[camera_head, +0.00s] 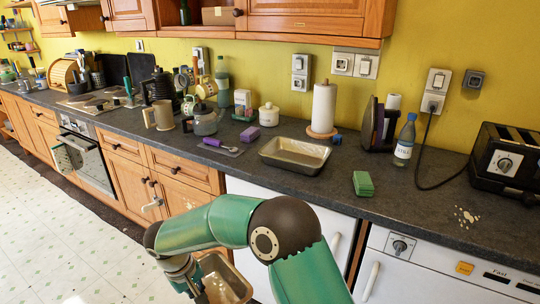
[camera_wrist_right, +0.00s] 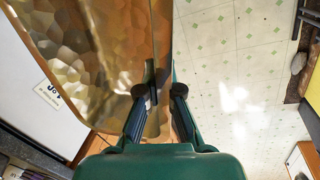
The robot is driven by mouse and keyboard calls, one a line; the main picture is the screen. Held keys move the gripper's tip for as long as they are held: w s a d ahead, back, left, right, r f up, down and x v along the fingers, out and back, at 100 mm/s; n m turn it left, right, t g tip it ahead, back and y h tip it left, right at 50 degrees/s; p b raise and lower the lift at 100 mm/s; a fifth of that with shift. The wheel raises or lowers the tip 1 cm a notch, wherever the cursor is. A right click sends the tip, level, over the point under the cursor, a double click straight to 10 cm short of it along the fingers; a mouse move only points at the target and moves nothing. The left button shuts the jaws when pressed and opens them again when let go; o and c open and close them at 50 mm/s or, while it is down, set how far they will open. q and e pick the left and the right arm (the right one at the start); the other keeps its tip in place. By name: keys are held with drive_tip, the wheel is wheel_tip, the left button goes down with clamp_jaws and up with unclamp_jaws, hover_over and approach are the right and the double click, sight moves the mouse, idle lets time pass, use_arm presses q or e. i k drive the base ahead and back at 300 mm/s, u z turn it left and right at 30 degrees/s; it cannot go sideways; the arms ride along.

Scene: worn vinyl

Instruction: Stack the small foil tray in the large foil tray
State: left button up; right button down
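The large foil tray (camera_head: 296,165) sits on the dark worktop, open side up, to the left of the paper towel roll. The small foil tray (camera_head: 226,283) hangs in front of the counter, low in the head view, partly hidden by my right arm. My right gripper (camera_wrist_right: 158,95) is shut on the edge of the small foil tray, whose dimpled metal (camera_wrist_right: 85,55) fills the upper left of the right wrist view. My left gripper is not in view.
A green sponge (camera_head: 363,184) lies to the right of the large tray, and a purple-handled utensil (camera_head: 218,145) to its left. A paper towel roll (camera_head: 323,108), a bottle (camera_head: 405,140) and a toaster (camera_head: 503,162) stand behind and to the right. Worktop between sponge and toaster is mostly bare.

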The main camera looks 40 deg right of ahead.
sight(296, 156)
drive_tip(key=u, duration=0.15)
drive_tip(key=i, duration=1.2)
drive_tip(key=z, duration=1.5)
